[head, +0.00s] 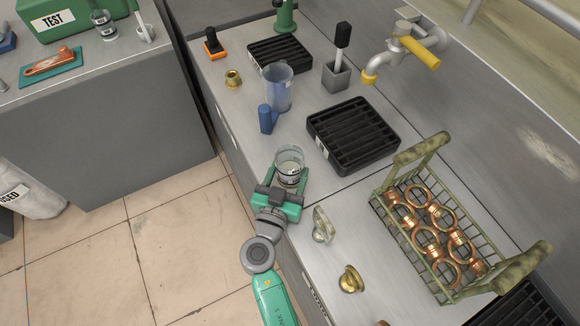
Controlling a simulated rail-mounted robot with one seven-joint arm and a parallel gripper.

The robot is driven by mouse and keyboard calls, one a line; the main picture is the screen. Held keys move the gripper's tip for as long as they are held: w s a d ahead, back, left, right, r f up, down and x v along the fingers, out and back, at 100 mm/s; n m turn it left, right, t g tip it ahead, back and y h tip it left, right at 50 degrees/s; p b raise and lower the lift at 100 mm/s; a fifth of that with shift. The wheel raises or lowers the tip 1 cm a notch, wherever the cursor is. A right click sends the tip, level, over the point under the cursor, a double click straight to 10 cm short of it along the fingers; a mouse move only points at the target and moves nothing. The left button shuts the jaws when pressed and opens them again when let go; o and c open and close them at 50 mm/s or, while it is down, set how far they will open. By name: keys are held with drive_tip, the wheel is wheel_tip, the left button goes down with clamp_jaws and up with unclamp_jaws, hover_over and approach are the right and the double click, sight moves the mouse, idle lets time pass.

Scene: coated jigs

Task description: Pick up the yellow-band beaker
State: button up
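A clear glass beaker (290,163) is at the front edge of the metal counter, directly at the end of my gripper (287,184). It looks upright. I cannot make out a yellow band on it; its lower part is partly hidden by my gripper. The gripper's green and dark body overlaps the beaker's near side, and I cannot tell whether the fingers touch it or are closed on it. A second glass beaker (104,27) stands on the left bench by the green TEST box (70,17); no yellow band is clear on it either.
A blue-handled clear jug (278,92) stands behind the beaker. Black slatted racks (353,133) lie to the right and back. A wire basket (385,213) of copper rings stands at right. Brass (351,280) and silver (322,226) fittings lie near the counter's front edge.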

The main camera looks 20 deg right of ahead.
wheel_tip(320, 180, up, 10)
drive_tip(key=p, duration=0.3)
drive_tip(key=shift+p, duration=0.35)
drive_tip(key=shift+c, duration=0.2)
